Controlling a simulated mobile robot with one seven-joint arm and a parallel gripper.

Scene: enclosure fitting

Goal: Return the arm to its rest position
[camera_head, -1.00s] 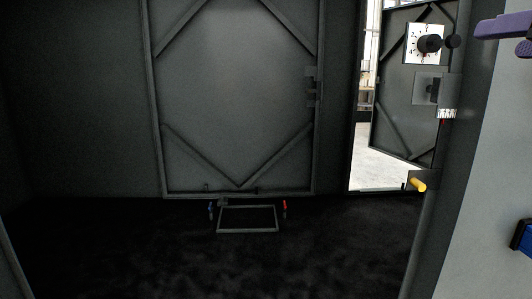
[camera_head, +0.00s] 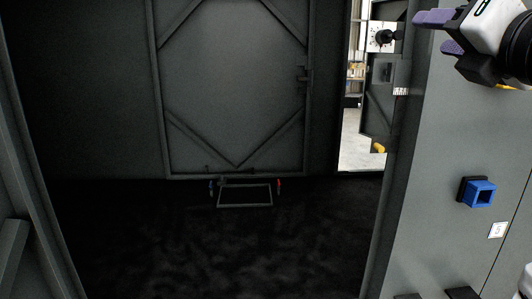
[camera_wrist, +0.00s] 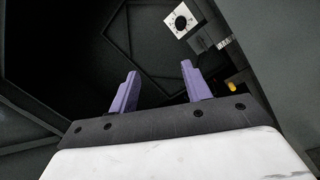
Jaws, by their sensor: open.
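My gripper (camera_head: 436,32) shows at the upper right of the head view, with purple fingers in front of the grey wall panel. In the wrist view my gripper (camera_wrist: 155,90) has its two purple fingers apart, with nothing between them. The fingers point towards the dark inside of the enclosure. The rest of my arm is mostly cut off by the right edge of the head view.
A grey panel (camera_head: 440,140) on the right carries a blue square socket (camera_head: 480,193). Beyond the opening are a white dial (camera_head: 381,37) and a yellow knob (camera_head: 378,148). A braced door (camera_head: 235,85) stands behind a low frame (camera_head: 245,205). The dark floor (camera_head: 200,250) is largely clear.

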